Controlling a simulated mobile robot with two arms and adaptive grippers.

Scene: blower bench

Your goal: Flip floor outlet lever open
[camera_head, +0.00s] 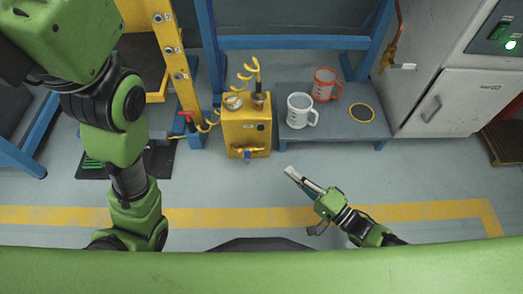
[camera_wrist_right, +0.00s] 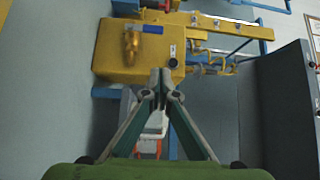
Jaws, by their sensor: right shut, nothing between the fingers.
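A yellow box unit (camera_head: 246,132) stands on the floor near the middle of the head view. A brass outlet with a small blue lever (camera_head: 248,155) sits low on its front. In the right wrist view the blue lever (camera_wrist_right: 150,29) lies across above the brass valve body (camera_wrist_right: 131,44) on the yellow box (camera_wrist_right: 112,60). My right gripper (camera_head: 289,172) is in front and to the right of the box, apart from the lever. In the wrist view its fingertips (camera_wrist_right: 161,76) are together and empty. My left arm shows at left, but its gripper is not visible.
A grey low platform (camera_head: 345,135) right of the box holds a white mug (camera_head: 300,110) and an orange-red mug (camera_head: 324,84). A yellow post (camera_head: 177,68) and a red-handled fitting (camera_head: 187,117) stand left of it. The floor in front is clear.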

